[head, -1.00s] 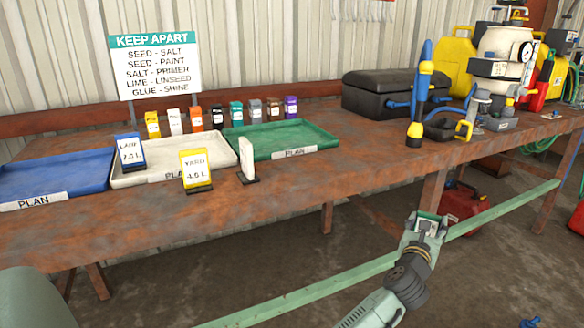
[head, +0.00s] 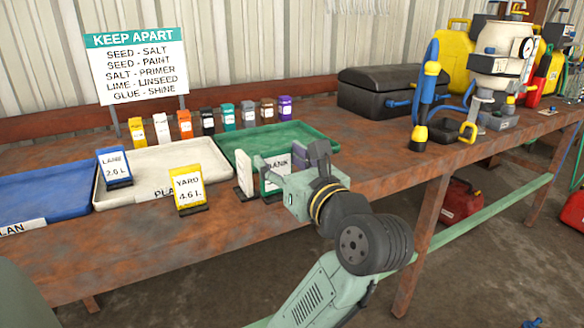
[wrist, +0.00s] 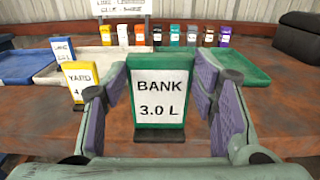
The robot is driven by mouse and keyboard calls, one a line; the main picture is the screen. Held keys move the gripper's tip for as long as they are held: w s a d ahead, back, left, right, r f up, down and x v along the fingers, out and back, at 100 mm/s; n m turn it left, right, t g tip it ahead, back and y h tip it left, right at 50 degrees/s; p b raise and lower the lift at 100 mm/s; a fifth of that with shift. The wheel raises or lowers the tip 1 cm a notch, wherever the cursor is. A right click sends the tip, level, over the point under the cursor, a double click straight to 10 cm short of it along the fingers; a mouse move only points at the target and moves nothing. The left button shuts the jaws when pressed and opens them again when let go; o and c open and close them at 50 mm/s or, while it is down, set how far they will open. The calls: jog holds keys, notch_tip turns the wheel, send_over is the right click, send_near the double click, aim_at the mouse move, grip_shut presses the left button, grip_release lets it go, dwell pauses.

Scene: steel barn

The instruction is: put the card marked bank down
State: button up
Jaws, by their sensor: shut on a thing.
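The card marked bank (wrist: 158,84) has a green frame, a white face reading "BANK 3.0 L" and a dark foot. It stands upright between the purple-padded fingers of my gripper (head: 288,172), which is shut on it. In the head view the card (head: 270,180) is partly hidden by my gripper, at the front part of the bench (head: 110,240). I cannot tell whether its foot touches the bench. Further left are the yellow yard card (head: 187,188) and the blue lane card (head: 115,167).
Behind are a green tray (head: 325,143), a white tray (head: 150,191) and a blue tray (head: 60,209). A row of several small coloured packets (head: 208,121) stands behind the trays. A black case (head: 385,90) and a blue-yellow tool (head: 425,95) are at right.

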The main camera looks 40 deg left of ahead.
jog(key=shift+w+a+f+p, duration=0.45)
jog(key=shift+w+a+f, duration=0.55)
jog(key=shift+w, duration=1.25)
jog(key=shift+w+a+f+p, duration=0.6)
jog(key=shift+w+a, duration=0.65)
jog(key=shift+w, duration=0.95)
jog(key=shift+w+a+f+p, duration=0.35)
jog(key=shift+w+a+f, duration=0.7)
jog(key=shift+w, duration=1.2)
jog(key=shift+a, duration=0.1)
jog(key=o, duration=1.5)
jog(key=shift+f, duration=0.1)
jog(key=shift+o, duration=0.2)
